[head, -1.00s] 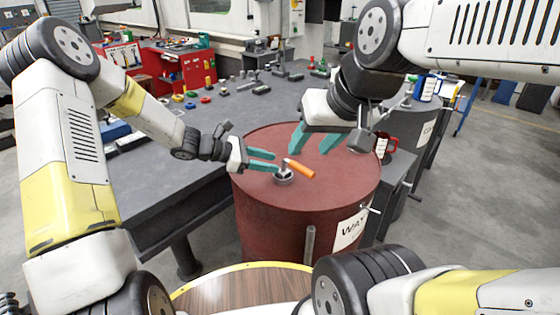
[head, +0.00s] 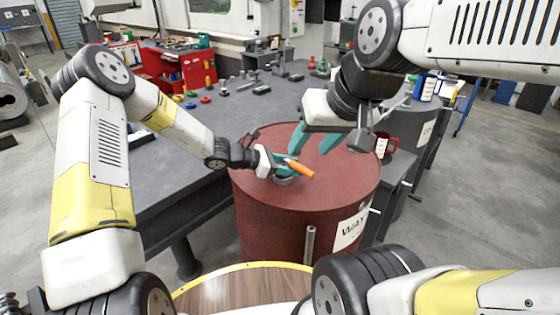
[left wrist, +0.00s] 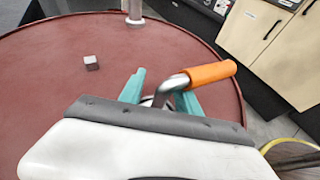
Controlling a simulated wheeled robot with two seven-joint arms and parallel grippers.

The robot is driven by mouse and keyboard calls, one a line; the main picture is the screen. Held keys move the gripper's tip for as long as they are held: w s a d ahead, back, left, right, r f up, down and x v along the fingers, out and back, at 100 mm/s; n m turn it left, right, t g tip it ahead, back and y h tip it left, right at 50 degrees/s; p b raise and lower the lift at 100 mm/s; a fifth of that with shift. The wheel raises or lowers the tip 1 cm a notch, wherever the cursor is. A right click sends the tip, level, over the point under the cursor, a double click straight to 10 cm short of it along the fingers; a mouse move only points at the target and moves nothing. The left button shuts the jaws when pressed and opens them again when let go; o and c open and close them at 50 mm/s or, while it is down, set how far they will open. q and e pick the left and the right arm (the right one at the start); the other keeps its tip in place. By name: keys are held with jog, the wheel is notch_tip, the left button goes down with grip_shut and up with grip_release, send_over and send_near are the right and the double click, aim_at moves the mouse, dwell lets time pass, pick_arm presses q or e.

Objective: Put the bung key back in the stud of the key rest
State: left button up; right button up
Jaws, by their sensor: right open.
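The bung key has an orange handle (head: 300,169) and a bent metal shaft (left wrist: 172,86). It stands at a round grey fitting (head: 284,181) on the red barrel's lid (head: 330,185). I cannot tell whether this fitting is a bung or the key rest. My left gripper (head: 285,164) is at the key. In the left wrist view its teal fingers (left wrist: 161,96) lie on either side of the shaft, with a gap at the left finger. The shaft's lower end is hidden behind the gripper body. My right gripper (head: 315,138) is open and empty above the far part of the lid.
A small grey block (left wrist: 91,63) and an upright metal post (left wrist: 134,10) show on the lid in the left wrist view. A grey workbench (head: 200,130) with tools lies behind. A grey barrel (head: 415,135) stands further right.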

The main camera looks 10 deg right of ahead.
pick_arm(q)
grip_shut()
dwell(1.3)
